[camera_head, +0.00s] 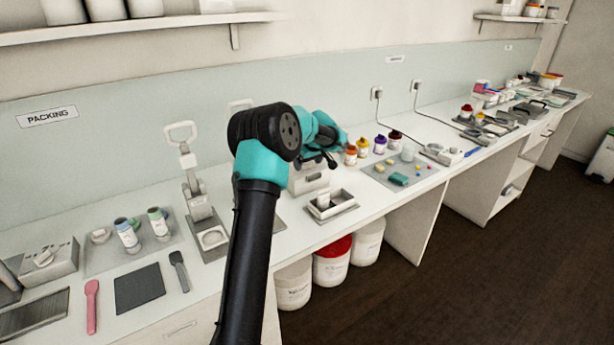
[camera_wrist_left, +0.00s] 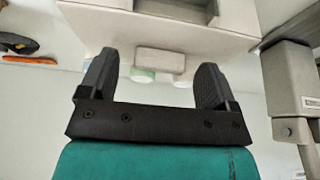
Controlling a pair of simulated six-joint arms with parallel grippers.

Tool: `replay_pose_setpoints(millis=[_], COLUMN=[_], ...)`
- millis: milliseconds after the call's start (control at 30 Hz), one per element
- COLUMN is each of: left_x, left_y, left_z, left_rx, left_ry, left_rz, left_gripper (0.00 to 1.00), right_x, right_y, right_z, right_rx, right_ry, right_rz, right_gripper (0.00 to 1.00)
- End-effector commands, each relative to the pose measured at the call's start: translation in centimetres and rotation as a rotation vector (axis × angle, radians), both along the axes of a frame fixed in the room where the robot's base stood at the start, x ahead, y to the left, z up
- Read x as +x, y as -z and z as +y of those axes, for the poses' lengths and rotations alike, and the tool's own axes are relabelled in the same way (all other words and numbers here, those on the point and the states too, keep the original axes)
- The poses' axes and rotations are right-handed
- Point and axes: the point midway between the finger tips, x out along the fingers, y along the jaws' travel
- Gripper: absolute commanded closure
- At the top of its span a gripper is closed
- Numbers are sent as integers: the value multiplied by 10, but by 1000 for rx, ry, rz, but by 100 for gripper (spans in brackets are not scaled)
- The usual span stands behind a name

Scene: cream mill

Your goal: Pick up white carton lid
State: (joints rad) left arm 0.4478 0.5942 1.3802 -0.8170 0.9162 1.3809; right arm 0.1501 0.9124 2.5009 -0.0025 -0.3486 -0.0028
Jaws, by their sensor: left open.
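My left gripper (camera_head: 331,160) hangs over the bench in the head view, at the end of my black and teal arm. In the left wrist view the gripper (camera_wrist_left: 156,62) is open, its two dark fingers spread apart. A pale box (camera_wrist_left: 215,25) stands in front of the fingers, with a small pale block (camera_wrist_left: 160,61) on its face between the fingertips; contact is unclear. In the head view a white box (camera_head: 309,181) sits under the gripper, partly hidden by my arm. I cannot tell which part is the carton lid. My right gripper is not in view.
A pale tray (camera_head: 345,203) with a white piece inside is in front of the box. Several coloured-cap bottles (camera_head: 362,147) stand right of it. A lever press (camera_head: 203,210) stands to the left. White tubs (camera_head: 332,262) are below the bench.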

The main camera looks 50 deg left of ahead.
Motion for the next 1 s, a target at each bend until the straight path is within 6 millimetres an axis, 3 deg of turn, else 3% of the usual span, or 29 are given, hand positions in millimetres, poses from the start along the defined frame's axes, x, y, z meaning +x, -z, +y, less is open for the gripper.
replay_pose_setpoints(millis=[400, 1000], left_x=[0, 0], left_y=[-1, -1], left_z=[0, 0], left_rx=[0, 0], left_ry=[0, 0], left_rz=[0, 0], left_gripper=[19, 76], right_x=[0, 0], right_y=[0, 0], right_z=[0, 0], right_rx=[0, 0], right_ry=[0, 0], right_rz=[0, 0], right_gripper=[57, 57])
